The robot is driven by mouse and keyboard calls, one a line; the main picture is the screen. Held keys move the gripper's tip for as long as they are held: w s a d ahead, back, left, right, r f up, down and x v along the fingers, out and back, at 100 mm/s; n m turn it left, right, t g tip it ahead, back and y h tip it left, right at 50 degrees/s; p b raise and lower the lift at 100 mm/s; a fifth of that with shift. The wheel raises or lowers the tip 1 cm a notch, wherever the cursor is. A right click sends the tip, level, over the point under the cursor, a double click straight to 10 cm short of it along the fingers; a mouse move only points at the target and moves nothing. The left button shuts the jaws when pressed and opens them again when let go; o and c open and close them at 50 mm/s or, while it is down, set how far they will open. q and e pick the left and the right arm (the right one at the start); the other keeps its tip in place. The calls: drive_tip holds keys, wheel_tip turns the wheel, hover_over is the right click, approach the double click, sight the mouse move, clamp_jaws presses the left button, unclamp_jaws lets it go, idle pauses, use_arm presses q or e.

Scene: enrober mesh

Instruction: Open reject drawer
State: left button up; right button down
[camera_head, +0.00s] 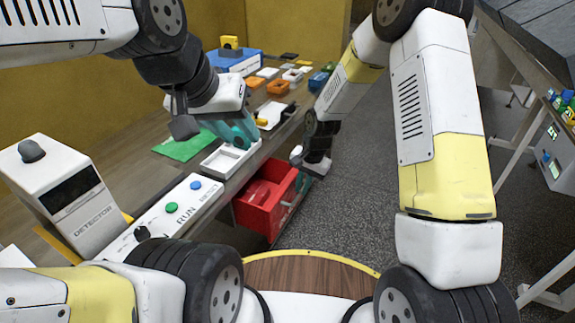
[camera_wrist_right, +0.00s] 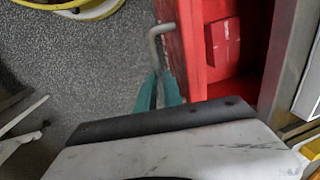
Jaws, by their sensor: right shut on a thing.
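The red reject drawer (camera_head: 262,222) sticks out from under the counter's front edge, so its inside shows from above. In the right wrist view, its red front wall (camera_wrist_right: 190,45) carries a bent grey handle (camera_wrist_right: 158,38). My right gripper (camera_head: 303,183) is at the drawer's outer side, and its teal fingers (camera_wrist_right: 158,88) are shut on the handle. The contact point is partly hidden by the fingers. My left gripper (camera_head: 236,134) is above the counter near a white tray (camera_head: 228,160); its finger gap is not clear.
A white detector box (camera_head: 65,195) and a panel with green and blue buttons (camera_head: 172,208) stand left of the drawer. A green mat (camera_head: 187,146), a blue box (camera_head: 234,62) and several small trays lie farther back. Clear grey floor (camera_head: 360,215) lies right of the drawer.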

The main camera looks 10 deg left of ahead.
drive_tip(key=s+d, duration=0.3)
drive_tip(key=d, duration=0.6)
drive_tip(key=shift+s, duration=0.1)
drive_tip(key=c, duration=1.5)
unclamp_jaws()
drive_tip(key=shift+s+d+r, duration=0.1)
drive_tip(key=shift+d+r, duration=0.1)
drive_tip(key=shift+r, duration=1.1)
drive_tip(key=shift+s+d+r, duration=0.1)
drive_tip(key=shift+d+r, duration=0.1)
drive_tip(key=shift+r, duration=1.05)
drive_tip(key=shift+s+d+r, duration=0.1)
drive_tip(key=shift+d+r, duration=0.1)
drive_tip(key=shift+r, duration=1.1)
